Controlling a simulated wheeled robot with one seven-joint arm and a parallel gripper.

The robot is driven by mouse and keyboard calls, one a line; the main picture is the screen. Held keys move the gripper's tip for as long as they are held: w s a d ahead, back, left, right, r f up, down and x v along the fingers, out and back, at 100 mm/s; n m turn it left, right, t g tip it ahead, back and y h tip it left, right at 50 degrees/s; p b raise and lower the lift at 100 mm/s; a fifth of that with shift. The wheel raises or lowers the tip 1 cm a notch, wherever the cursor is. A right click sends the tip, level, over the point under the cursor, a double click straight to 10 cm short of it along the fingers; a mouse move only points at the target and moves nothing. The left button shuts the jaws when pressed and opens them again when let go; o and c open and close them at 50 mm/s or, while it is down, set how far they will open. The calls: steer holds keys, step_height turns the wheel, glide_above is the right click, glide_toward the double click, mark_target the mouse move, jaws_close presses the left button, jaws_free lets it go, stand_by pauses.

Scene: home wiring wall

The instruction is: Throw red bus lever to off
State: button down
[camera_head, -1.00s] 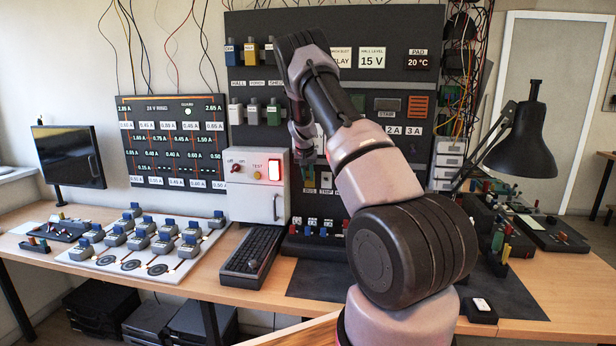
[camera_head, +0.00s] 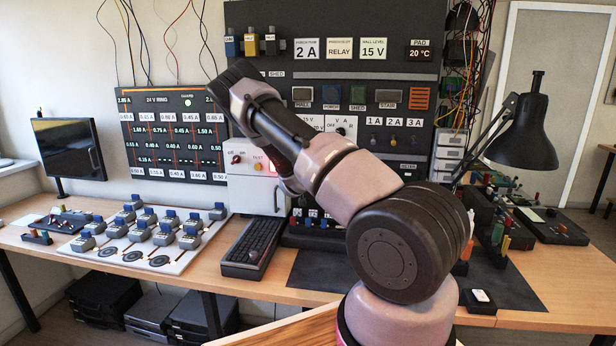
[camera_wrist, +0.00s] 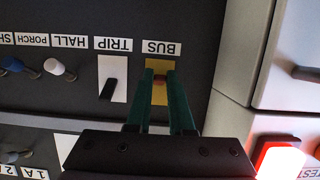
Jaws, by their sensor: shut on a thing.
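In the head view my own arm covers the lever and most of the gripper.
A black TRIP lever (camera_wrist: 108,89) on a white plate sits close beside the bus lever. White HALL (camera_wrist: 56,68) and blue PORCH (camera_wrist: 14,65) knobs are farther left. A grey cabinet (camera_wrist: 285,55) with a handle and a lit red switch (camera_wrist: 278,160) stand at the right.

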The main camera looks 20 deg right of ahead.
steer(key=shift+w+f+t+h, duration=0.1)
steer(key=shift+f+t+h, duration=0.45)
steer(key=shift+t, duration=0.15)
steer(key=c, duration=0.8)
jaws_free()
steer(key=shift+d, duration=0.1)
steer(key=v, duration=1)
steer(key=shift+s+a, duration=0.2)
steer(key=shift+s, duration=0.1)
steer(key=shift+r, duration=0.15)
